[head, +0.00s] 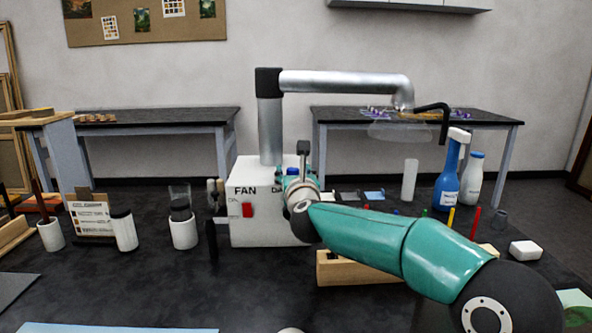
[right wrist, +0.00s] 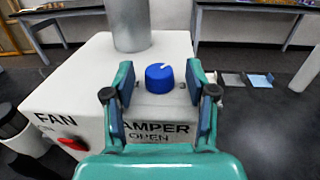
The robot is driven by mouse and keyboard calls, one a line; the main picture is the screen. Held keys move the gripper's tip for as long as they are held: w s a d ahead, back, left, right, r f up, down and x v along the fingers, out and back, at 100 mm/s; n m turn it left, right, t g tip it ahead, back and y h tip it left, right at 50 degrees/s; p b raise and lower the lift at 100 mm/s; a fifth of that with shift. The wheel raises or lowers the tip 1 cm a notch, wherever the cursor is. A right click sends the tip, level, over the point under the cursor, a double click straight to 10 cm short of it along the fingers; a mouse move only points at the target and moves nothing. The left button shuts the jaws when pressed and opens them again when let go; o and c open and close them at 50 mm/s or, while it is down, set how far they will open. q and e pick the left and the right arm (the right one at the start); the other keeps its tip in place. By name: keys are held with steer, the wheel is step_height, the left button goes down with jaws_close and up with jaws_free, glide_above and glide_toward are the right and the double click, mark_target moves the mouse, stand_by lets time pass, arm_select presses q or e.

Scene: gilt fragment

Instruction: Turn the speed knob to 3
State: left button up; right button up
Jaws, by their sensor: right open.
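The blue speed knob (right wrist: 159,78) sits on top of the white fan box (head: 262,220). Its white pointer line points up and to the right in the right wrist view. A mark that looks like a 3 (right wrist: 182,86) shows at its right, and part of another mark at its left. In the head view the knob (head: 292,171) is partly hidden by my arm. My right gripper (right wrist: 160,70) is open, with one finger on each side of the knob and gaps between. It also shows from behind in the head view (head: 304,168). My left gripper is not in view.
A metal duct (head: 270,130) rises behind the knob. A blue bottle (head: 447,178) and a white bottle (head: 472,180) stand right. Jars and a wooden rack (head: 335,272) stand nearby.

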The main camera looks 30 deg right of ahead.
steer(key=shift+w, duration=0.15)
steer(key=shift+c, duration=0.2)
jaws_close()
steer(key=shift+d, duration=0.2)
steer(key=shift+a, duration=0.1)
